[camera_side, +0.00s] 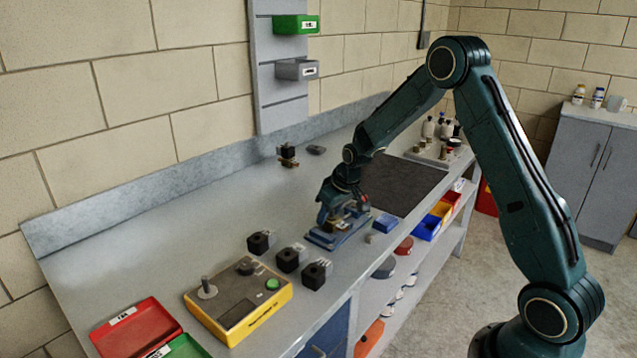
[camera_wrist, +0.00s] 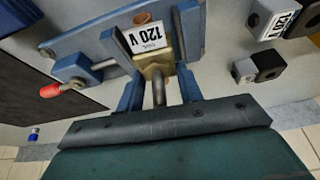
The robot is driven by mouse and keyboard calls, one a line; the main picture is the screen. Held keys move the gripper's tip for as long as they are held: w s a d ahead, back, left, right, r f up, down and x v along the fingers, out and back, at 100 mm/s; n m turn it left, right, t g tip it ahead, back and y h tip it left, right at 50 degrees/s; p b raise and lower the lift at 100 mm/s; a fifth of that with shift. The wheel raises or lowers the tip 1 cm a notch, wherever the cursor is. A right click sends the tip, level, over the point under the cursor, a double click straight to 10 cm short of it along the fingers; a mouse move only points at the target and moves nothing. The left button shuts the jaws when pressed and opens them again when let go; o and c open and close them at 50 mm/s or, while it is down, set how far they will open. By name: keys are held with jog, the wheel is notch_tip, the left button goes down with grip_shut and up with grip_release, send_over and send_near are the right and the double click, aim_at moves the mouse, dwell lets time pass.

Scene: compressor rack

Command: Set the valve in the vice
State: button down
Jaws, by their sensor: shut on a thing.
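The blue vice (camera_side: 322,239) stands on the bench near its front edge. In the wrist view the blue vice (camera_wrist: 85,45) shows its long body and a red-tipped handle (camera_wrist: 52,90) at left. My gripper (camera_side: 338,214) is directly over the vice, pointing down. In the wrist view my gripper (camera_wrist: 157,72) is shut on the brass valve (camera_wrist: 154,60), with a steel stem toward me. A white "120 V" label (camera_wrist: 148,38) shows beside the brass body. The valve is at the vice's jaws; I cannot tell whether it is fully seated.
Several black coil blocks (camera_side: 288,260) stand left of the vice. A yellow test box (camera_side: 238,303) and a red tray (camera_side: 135,328) lie farther left. A dark mat (camera_side: 392,183) lies to the right. The bench behind the vice is largely clear.

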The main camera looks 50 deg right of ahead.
jog(key=shift+f, duration=0.25)
jog(key=shift+r, duration=0.35)
dwell(0.3)
jog(key=shift+f, duration=0.3)
dwell(0.4)
jog(key=shift+r, duration=0.3)
dwell(0.3)
jog(key=shift+c, duration=2.2)
grip_release()
jog(key=shift+r, duration=3.45)
